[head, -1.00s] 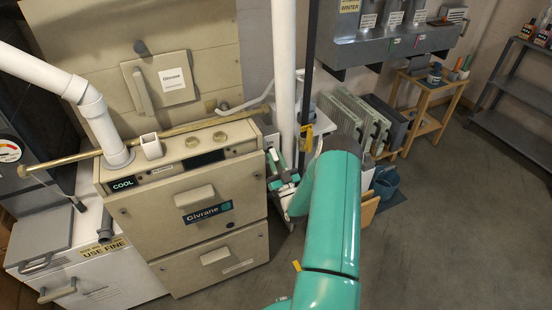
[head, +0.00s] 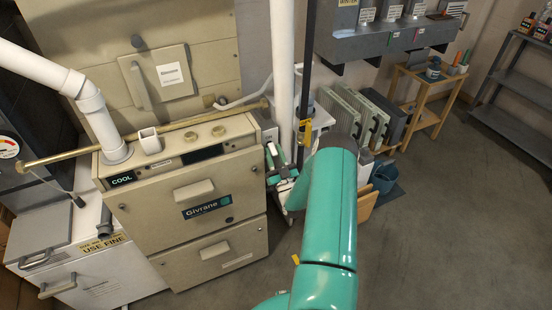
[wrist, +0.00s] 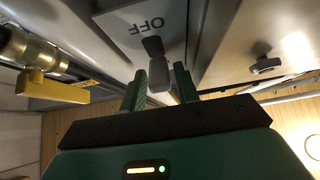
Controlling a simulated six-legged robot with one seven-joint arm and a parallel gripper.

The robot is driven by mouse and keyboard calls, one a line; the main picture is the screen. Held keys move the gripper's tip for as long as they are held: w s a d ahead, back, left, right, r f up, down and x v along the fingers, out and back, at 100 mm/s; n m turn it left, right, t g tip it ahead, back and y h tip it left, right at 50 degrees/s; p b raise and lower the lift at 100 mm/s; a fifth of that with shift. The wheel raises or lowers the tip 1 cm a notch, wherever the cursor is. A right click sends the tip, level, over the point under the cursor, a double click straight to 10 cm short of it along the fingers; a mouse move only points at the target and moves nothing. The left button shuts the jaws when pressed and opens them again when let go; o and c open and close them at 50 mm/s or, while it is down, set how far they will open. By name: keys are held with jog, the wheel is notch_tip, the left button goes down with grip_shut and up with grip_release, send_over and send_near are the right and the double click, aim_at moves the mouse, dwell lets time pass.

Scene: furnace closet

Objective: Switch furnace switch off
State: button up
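The furnace switch shows in the wrist view as a grey plate (wrist: 143,27) marked OFF, with the letters upside down. A dark and grey lever (wrist: 157,66) sticks out of it towards me. My gripper (wrist: 160,86) is open, with one green finger on each side of the lever's lower end. I cannot tell whether either finger touches it. In the head view my gripper (head: 274,160) is at the right side of the beige furnace (head: 165,220), near its top corner. The switch lever cannot be made out there.
A yellow valve handle (wrist: 52,88) on a brass pipe is left of the gripper in the wrist view. A white vertical pipe (head: 282,70) and a dark post (head: 308,80) stand close to my arm. Open floor (head: 430,230) lies to the right.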

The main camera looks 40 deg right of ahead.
jog(key=v, duration=1.3)
jog(key=shift+s+f, duration=0.2)
jog(key=shift+f, duration=0.05)
jog(key=shift+a, duration=0.15)
